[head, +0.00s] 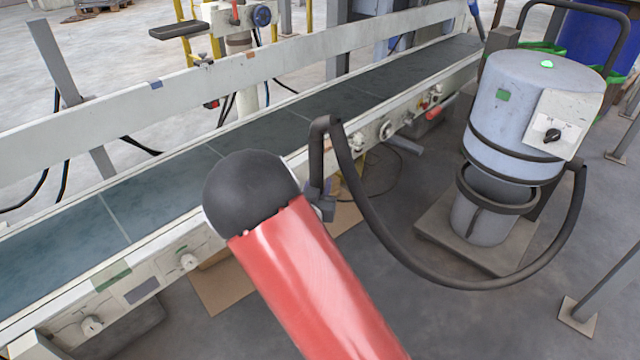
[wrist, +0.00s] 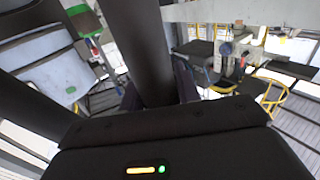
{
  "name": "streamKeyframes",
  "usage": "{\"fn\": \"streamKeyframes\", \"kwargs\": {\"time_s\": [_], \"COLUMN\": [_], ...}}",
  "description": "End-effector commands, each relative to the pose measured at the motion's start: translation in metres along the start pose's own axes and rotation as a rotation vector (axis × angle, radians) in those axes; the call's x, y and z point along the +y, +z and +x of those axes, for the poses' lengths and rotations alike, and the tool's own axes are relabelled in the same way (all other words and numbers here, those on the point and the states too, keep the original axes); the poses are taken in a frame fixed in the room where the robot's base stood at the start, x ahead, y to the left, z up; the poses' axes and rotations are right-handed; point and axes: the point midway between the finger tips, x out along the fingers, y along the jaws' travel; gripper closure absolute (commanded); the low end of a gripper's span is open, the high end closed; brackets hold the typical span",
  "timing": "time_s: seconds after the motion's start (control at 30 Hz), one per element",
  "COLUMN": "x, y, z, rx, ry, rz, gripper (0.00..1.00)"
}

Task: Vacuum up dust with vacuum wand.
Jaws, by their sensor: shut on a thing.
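My gripper (wrist: 158,92) is shut around the black vacuum wand (wrist: 138,40), which runs up through the middle of the wrist view. In the head view only a small dark part of my gripper (head: 322,204) shows beside my red arm, next to the conveyor's near rail. The wand's upper end (head: 318,150) shows there and joins a black hose (head: 385,235). The hose loops down and right to a grey-blue vacuum unit (head: 510,100) with a green light on top. The wand's lower end is hidden behind my arm. I cannot make out any dust.
A long conveyor (head: 165,205) with a dark belt and white rails runs diagonally across the head view, close to my arm. Cardboard (head: 220,290) lies on the floor beneath it. A post with a foot plate (head: 578,315) stands at right. The floor at lower right is mostly clear.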

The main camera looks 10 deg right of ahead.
Motion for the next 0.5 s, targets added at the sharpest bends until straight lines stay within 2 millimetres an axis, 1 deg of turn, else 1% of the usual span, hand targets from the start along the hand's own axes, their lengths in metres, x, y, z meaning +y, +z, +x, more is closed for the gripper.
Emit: {"fn": "streamKeyframes", "kwargs": {"time_s": [0.03, 0.27, 0.47, 0.5], "x": [-0.005, -0.023, -0.051, -0.059], "y": [-0.003, -0.003, -0.003, -0.002], "z": [0.001, 0.004, 0.01, 0.012], "rx": [0.005, 0.005, 0.006, 0.006], "ry": [-0.003, -0.002, -0.003, -0.003], "rz": [0.007, 0.007, 0.008, 0.007], "gripper": [0.95, 0.95, 0.95, 0.95]}}
